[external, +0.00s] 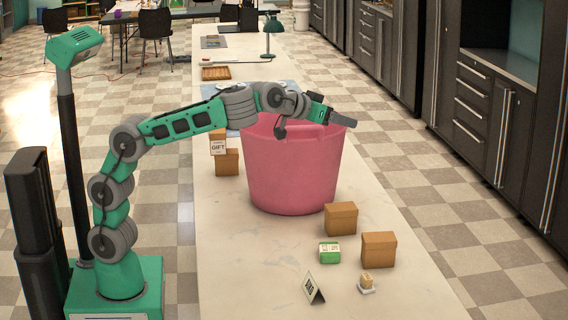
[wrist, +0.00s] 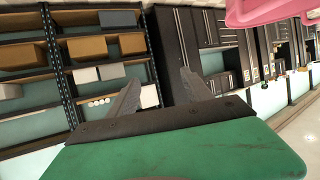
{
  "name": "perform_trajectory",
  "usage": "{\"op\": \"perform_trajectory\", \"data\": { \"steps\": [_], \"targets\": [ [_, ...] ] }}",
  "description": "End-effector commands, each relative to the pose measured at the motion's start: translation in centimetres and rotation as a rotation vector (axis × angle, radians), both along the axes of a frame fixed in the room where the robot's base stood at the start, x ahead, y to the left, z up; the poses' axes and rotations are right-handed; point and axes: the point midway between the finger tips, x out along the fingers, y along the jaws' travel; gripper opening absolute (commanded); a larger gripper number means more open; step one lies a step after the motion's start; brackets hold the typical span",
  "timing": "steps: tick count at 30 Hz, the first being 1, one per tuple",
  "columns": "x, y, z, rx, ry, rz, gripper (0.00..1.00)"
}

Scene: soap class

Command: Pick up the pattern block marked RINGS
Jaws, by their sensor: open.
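No marking that reads RINGS is legible in either view. A small tan block (external: 367,280) sits on a little white dish (external: 367,289) near the front right of the counter. A green box with a pale label (external: 329,253) stands behind it to the left; its print is too small to read. My gripper (external: 346,120) is high, at about the level of the pink tub's rim and over its right side, well away from these small items. In the wrist view my gripper (wrist: 161,88) has its two fingers apart with nothing between them.
The large pink tub (external: 292,172) stands mid-counter. Two cardboard boxes (external: 341,219) (external: 378,249) stand in front of it at right. A tented card (external: 314,288) is at the front. A GIFT sign (external: 218,147) tops another box (external: 227,162). The counter's front left (external: 245,270) is clear.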

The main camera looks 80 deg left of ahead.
Motion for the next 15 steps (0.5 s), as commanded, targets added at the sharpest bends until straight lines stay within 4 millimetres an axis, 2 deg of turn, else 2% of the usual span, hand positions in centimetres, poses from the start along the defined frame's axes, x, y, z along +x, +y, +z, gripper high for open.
{"op": "perform_trajectory", "data": {
  "steps": [1, 3, 9, 11, 14, 15],
  "targets": [
    [-0.1, -4.3, -0.1, -0.001, -0.002, -0.076, 0.58],
    [-0.6, -9.3, -0.1, 0.0, -0.001, -0.165, 0.58],
    [-3.8, -22.3, -0.1, 0.002, -0.002, -0.403, 0.58],
    [-3.4, -21.0, -3.0, 0.009, 0.006, -0.382, 0.58],
    [-3.4, -20.9, -8.0, 0.009, 0.008, -0.381, 0.58],
    [-3.4, -20.9, -10.5, 0.01, 0.01, -0.38, 0.58]
  ]
}}
